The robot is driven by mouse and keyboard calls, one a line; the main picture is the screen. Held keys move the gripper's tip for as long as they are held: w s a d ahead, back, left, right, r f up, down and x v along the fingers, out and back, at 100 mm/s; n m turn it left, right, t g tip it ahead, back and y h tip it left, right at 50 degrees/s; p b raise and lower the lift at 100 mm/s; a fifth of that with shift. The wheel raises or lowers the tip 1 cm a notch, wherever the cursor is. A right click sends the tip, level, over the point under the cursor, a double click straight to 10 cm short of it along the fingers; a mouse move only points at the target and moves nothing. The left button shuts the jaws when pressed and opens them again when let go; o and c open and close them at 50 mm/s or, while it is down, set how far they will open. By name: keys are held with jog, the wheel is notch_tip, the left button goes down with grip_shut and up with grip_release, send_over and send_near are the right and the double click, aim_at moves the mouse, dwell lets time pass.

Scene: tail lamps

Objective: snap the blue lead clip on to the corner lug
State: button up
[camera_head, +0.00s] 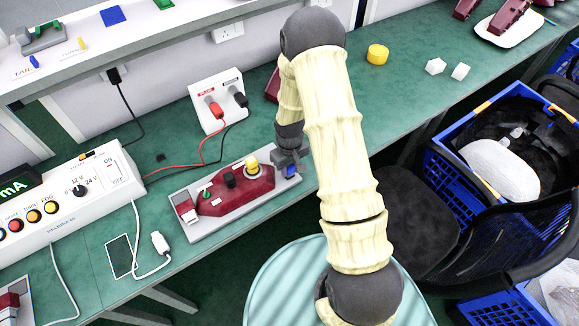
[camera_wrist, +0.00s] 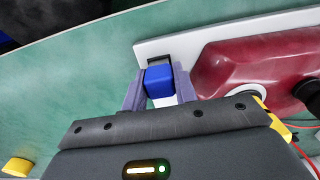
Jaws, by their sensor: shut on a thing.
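My gripper (camera_head: 289,160) is at the right end of the red tail lamp (camera_head: 238,192), beside its pale base plate (camera_head: 197,235). It is shut on the blue lead clip (camera_head: 291,171). In the wrist view the blue clip (camera_wrist: 159,79) sits between the two grey fingers of my gripper (camera_wrist: 158,84), over the corner of the base plate (camera_wrist: 200,40). A dark grey piece, perhaps the corner lug (camera_wrist: 159,62), shows just beyond the clip. I cannot tell whether the clip is seated on it. The lamp carries green, black and yellow fittings along its top.
A socket panel (camera_head: 217,100) with red and black leads stands behind the lamp. A power supply (camera_head: 62,202) is at the left, with a phone-like slab (camera_head: 121,256) before it. A yellow cylinder (camera_head: 377,54) and white cubes lie on clear bench at the right. A chair and blue crate stand in front.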

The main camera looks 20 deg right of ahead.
jog(key=o, duration=1.2)
jog(key=shift+c, duration=0.2)
jog(key=shift+r, duration=0.15)
notch_tip(320, 180, up, 17)
jog(key=b, duration=0.1)
